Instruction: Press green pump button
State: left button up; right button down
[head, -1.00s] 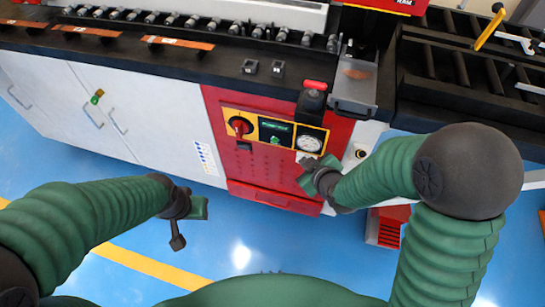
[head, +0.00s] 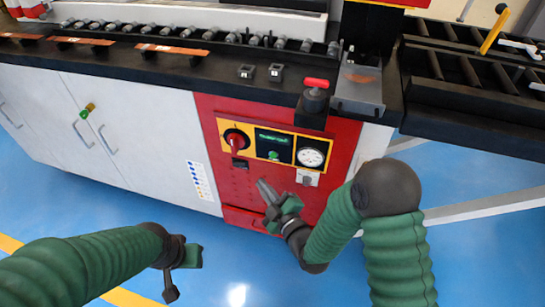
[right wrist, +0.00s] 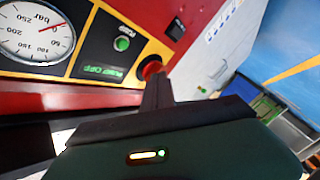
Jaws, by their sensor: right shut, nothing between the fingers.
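The green pump button (head: 273,155) sits on the yellow-framed control panel, under a small display with green text (head: 272,139). In the right wrist view the button (right wrist: 121,43) is unobstructed, near a display reading "PUMP OFF" (right wrist: 100,71). My right gripper (head: 263,188) is shut and empty, below the button in the head view and apart from it in the picture. Its dark fingers (right wrist: 156,88) point toward the panel in the wrist view, below and right of the button. My left gripper (head: 182,266) hangs low at the left; its finger opening is unclear.
A red rotary knob (head: 236,141) is left of the button and a pressure gauge (head: 311,157) right of it. A red-topped black control (head: 315,92) stands on the ledge above. White cabinet doors (head: 130,130) are to the left. Blue floor is below.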

aim_at(273, 155)
jog(key=w+d, duration=0.2)
jog(key=w, duration=0.5)
jog(key=shift+d, duration=0.2)
jog(key=shift+w, duration=0.2)
dwell(1.6)
jog(key=shift+w+d+b, duration=0.15)
jog(key=shift+w+b, duration=0.1)
jog(key=shift+b, duration=0.05)
jog(key=shift+w+d, duration=0.1)
jog(key=shift+w, duration=0.35)
dwell(0.7)
jog(key=shift+s+a, duration=0.25)
jog(key=shift+s, duration=0.6)
jog(key=shift+s, duration=0.1)
